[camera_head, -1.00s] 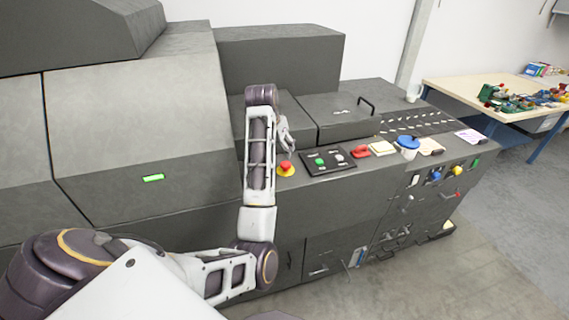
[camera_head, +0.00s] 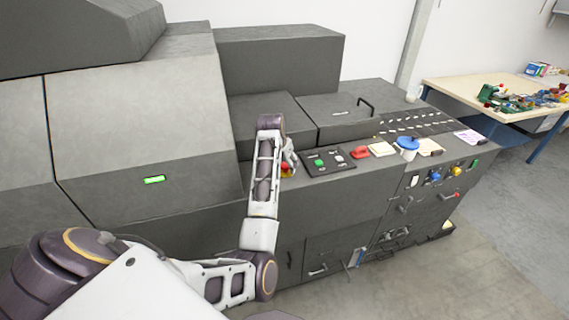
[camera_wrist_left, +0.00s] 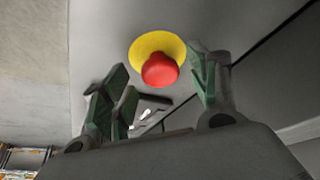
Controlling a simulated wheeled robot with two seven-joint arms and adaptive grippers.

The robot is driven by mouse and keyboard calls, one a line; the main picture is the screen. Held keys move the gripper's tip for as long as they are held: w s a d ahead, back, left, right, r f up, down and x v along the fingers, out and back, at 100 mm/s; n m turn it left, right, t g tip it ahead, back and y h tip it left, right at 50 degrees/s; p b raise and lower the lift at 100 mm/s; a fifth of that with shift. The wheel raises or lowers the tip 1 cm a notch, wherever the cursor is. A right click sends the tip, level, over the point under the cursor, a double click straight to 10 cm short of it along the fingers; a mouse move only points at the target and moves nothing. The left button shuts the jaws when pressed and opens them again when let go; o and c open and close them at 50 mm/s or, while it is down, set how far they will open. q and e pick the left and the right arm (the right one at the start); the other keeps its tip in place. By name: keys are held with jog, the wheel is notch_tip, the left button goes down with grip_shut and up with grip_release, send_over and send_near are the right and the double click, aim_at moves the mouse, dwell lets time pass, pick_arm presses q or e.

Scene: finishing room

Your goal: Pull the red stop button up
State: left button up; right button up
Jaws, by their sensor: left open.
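The red stop button (camera_head: 286,168) sits on the machine's sloping dark grey top, left of the small black panel, partly covered by my gripper in the head view. In the left wrist view the red stop button (camera_wrist_left: 160,70) stands on a round yellow base (camera_wrist_left: 143,44). My left gripper (camera_head: 289,166) is right at the button, its fingers pointing down. In the left wrist view my left gripper (camera_wrist_left: 163,84) is open, one finger on each side of the button, with gaps visible on both sides. My right gripper does not show.
The black panel (camera_head: 330,162) with a green button lies just right of the gripper. Further right are a red object (camera_head: 360,152), a cream block (camera_head: 382,149) and a blue-lidded container (camera_head: 407,144). A wooden table (camera_head: 460,90) stands behind at right.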

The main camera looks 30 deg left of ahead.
pick_arm(q)
grip_shut()
jog(key=shift+w+r, duration=0.1)
jog(key=shift+r, duration=0.65)
jog(key=shift+c, duration=1)
grip_release()
jog(key=shift+r, duration=0.1)
jog(key=shift+o, duration=1)
